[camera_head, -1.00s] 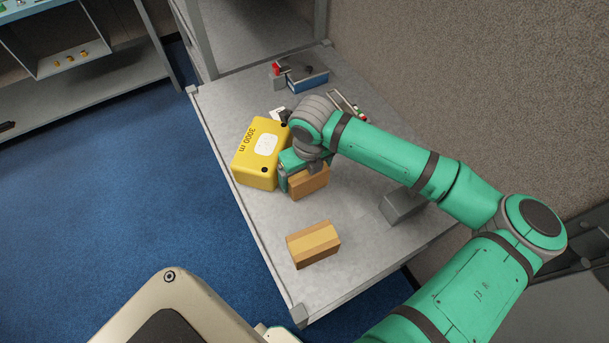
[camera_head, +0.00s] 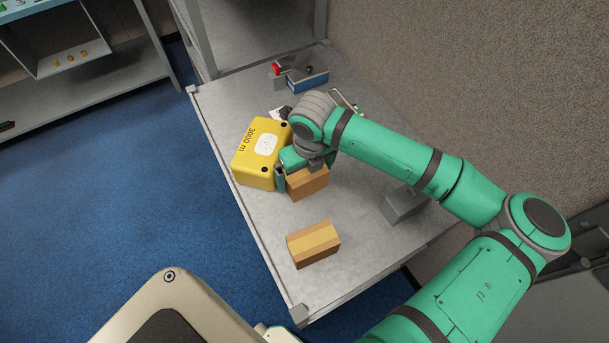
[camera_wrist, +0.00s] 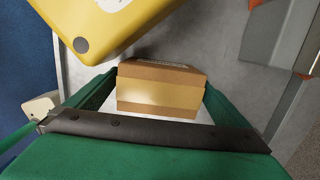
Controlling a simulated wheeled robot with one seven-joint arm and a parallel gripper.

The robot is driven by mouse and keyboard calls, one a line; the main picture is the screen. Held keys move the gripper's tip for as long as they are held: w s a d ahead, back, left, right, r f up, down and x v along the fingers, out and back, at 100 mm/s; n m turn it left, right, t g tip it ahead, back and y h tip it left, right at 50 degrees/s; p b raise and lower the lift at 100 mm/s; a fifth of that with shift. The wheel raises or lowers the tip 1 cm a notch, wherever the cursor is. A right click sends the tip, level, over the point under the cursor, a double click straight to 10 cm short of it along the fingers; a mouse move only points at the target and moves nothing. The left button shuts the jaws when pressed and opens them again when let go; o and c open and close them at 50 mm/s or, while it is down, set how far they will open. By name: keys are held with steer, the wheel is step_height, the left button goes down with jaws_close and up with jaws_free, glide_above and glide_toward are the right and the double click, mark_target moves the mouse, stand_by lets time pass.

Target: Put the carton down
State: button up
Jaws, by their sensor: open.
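A brown carton (camera_head: 308,184) with a lighter tape band sits on the grey table beside the yellow case; it also shows in the wrist view (camera_wrist: 158,92). My gripper (camera_head: 298,172) is at this carton, with its fingers on either side of it in the wrist view (camera_wrist: 160,100). The jaws are open, and a gap shows beside the carton there. The carton's underside is hidden. A second brown carton (camera_head: 314,244) stands nearer the front of the table, apart from my gripper.
A yellow case (camera_head: 258,158) marked 3000 m stands just left of my gripper. A grey block (camera_head: 404,204) is to the right, under my arm. A blue and red item (camera_head: 306,80) lies at the back of the grey table (camera_head: 262,222). Bare tabletop lies between the two cartons.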

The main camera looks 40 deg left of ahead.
steer(key=r, duration=0.6)
steer(key=d+r, duration=0.1)
steer(key=r, duration=0.3)
steer(key=shift+s+r, duration=0.1)
steer(key=shift+s, duration=0.1)
steer(key=shift+d, duration=0.1)
